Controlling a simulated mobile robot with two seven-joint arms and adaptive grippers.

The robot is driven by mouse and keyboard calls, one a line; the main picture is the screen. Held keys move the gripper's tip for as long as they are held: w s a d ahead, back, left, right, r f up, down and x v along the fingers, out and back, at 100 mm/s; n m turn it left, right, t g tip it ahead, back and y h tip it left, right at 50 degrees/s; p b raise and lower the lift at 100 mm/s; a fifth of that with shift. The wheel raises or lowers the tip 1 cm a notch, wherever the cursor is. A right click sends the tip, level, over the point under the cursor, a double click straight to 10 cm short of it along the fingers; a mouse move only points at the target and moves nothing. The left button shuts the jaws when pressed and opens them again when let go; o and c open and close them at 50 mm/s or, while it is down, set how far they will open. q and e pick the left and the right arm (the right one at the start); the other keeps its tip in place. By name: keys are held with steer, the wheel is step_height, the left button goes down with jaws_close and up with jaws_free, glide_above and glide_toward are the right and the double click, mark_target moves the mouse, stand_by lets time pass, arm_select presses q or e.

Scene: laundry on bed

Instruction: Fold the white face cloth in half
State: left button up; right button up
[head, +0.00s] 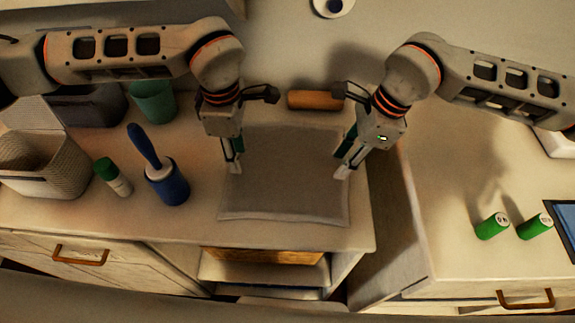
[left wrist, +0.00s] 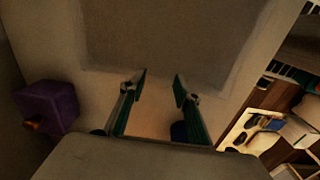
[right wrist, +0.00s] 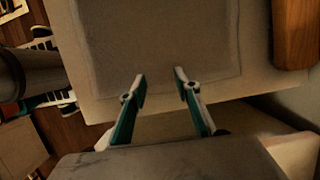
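The white face cloth (head: 285,185) looks greyish in this light and lies flat and spread out on the countertop, roughly square. It also shows in the left wrist view (left wrist: 165,40) and the right wrist view (right wrist: 155,40). My left gripper (head: 234,168) is at the cloth's left side, pointing down, its two fingers apart and empty. My right gripper (head: 346,168) is at the cloth's right side, also with fingers apart and empty. In both wrist views the fingertips overlap a cloth edge; I cannot tell whether they touch it.
On the counter left of the cloth stand a blue lint roller (head: 167,185), a green-capped bottle (head: 113,177), a woven basket (head: 40,165) and a green cup (head: 153,102). A brown cylinder (head: 314,100) lies behind the cloth. Two green cans (head: 491,226) lie on the right-hand surface.

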arm_select(q)
steer(key=shift+f, duration=0.55)
arm_select(e)
steer(key=shift+f, duration=0.55)
arm_select(q)
steer(key=shift+f, duration=0.25)
arm_select(e)
steer(key=shift+f, duration=0.25)
arm_select(q)
steer(key=c, duration=0.5)
arm_select(e)
steer(key=c, duration=0.5)
arm_select(q)
steer(key=shift+f, duration=0.15)
jaws_close()
arm_select(e)
steer(key=shift+f, duration=0.1)
jaws_close()
